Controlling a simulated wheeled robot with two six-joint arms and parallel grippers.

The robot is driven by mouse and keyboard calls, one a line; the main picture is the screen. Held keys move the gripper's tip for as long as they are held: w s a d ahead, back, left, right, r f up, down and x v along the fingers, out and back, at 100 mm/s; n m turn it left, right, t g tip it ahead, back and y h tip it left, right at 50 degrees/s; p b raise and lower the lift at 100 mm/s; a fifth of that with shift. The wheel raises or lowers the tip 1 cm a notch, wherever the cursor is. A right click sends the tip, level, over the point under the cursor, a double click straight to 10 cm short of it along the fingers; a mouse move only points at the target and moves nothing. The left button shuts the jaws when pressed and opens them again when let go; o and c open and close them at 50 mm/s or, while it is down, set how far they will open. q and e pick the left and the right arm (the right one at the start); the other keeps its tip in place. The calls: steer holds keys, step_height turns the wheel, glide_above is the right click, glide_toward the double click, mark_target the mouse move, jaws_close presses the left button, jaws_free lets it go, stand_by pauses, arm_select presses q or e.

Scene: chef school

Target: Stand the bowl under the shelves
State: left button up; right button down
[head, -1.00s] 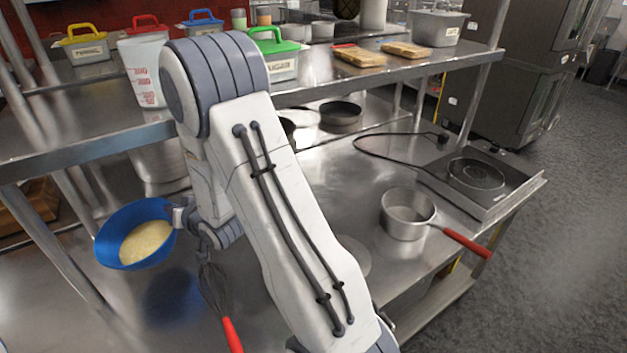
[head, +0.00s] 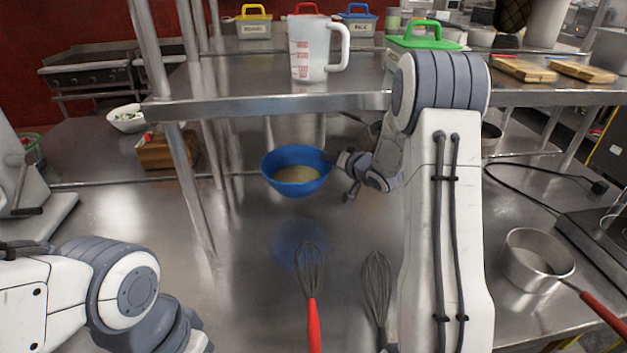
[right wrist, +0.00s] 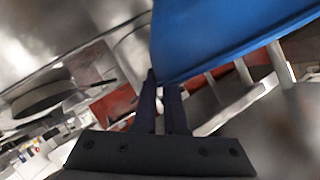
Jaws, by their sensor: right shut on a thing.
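The blue bowl (head: 297,187) with a pale yellow content is held by its right rim in my right gripper (head: 338,160). It looks close to level and hangs above the steel counter, with its blue reflection below it. It is at the front of the shelves (head: 240,107), lower than the shelf edge. In the right wrist view the bowl's blue wall (right wrist: 230,35) fills the top right, and the dark fingers (right wrist: 162,100) are shut at its rim. My left arm shows at the bottom left of the head view, but its gripper is out of view.
Two whisks (head: 312,270) (head: 377,285) lie on the counter in front of the bowl. A metal post (head: 185,185) stands left of it. A saucepan (head: 535,262) is at the right. A measuring jug (head: 312,50) stands on the shelf above. Bare counter lies below the bowl.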

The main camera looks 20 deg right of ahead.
mark_target(305, 176)
steer(key=w+a+f, duration=0.4)
steer(key=w+a, duration=0.1)
steer(key=shift+a+p, duration=0.1)
steer(key=shift+p, duration=0.25)
steer(key=shift+a+f, duration=0.1)
steer(key=shift+f, duration=0.15)
step_height(305, 176, down, 3)
steer(key=shift+f+p, duration=0.15)
steer(key=shift+p, duration=0.3)
steer(key=shift+f, duration=0.2)
steer(key=shift+f, duration=0.15)
steer(key=c, duration=1)
jaws_free()
